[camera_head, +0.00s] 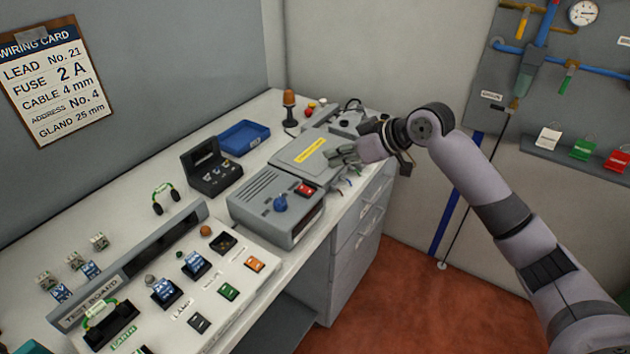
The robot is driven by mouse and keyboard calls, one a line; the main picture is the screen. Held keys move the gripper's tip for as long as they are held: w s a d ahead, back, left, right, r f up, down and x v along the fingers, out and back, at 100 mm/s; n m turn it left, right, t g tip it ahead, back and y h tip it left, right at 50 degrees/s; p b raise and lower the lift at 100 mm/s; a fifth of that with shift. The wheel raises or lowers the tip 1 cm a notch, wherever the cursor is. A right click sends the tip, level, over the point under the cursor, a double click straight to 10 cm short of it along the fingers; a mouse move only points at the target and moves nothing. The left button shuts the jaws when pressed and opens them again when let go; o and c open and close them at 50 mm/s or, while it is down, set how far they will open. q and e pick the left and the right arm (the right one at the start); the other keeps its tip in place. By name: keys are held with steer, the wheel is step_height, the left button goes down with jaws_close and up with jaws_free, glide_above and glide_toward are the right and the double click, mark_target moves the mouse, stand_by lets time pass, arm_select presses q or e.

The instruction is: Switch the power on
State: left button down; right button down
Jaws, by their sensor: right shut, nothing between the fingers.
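A grey box (272,192) with a slotted top stands on the bench. My left gripper is out of view.
A test board (190,290) with coloured switches and blocks fills the near bench. A blue tray (243,137), a dark open case (211,172) and an orange beacon (289,98) stand farther back. Tags and pipes hang on the right wall panel (590,95). Red floor lies right of the bench.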

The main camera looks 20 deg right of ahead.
mark_target(306, 188)
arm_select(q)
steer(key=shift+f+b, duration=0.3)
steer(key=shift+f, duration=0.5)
arm_select(e)
steer(key=shift+w, duration=0.1)
